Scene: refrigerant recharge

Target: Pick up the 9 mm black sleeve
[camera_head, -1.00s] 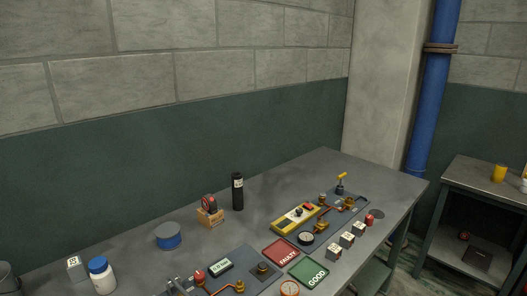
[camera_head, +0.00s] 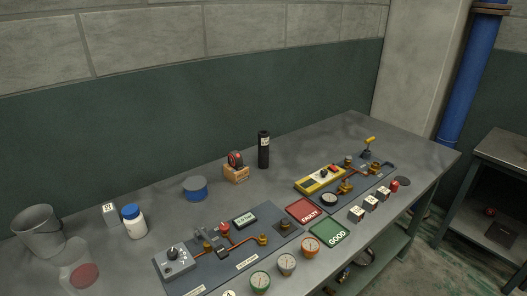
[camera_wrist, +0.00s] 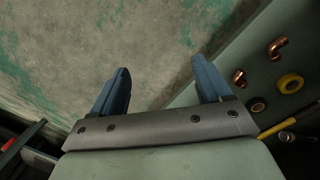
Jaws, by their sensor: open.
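I cannot pick out the 9 mm black sleeve for certain. A tall black cylinder with a pale label (camera_head: 264,150) stands upright at the back of the bench; its label is too small to read. In the wrist view a small dark ring (camera_wrist: 257,104) lies on a grey-green surface, right of my gripper; I cannot tell what it is. My gripper (camera_wrist: 162,82) is open and empty, its two blue fingers wide apart over a stained floor. It is not visible in the head view.
The bench (camera_head: 345,135) holds a FAULTY tray (camera_head: 304,210), a GOOD tray (camera_head: 329,234), several gauges, a yellow device (camera_head: 320,178), labelled blocks (camera_head: 370,203) and a bucket (camera_head: 40,230). Copper elbows (camera_wrist: 278,47) and a yellow ring (camera_wrist: 290,83) lie near the dark ring.

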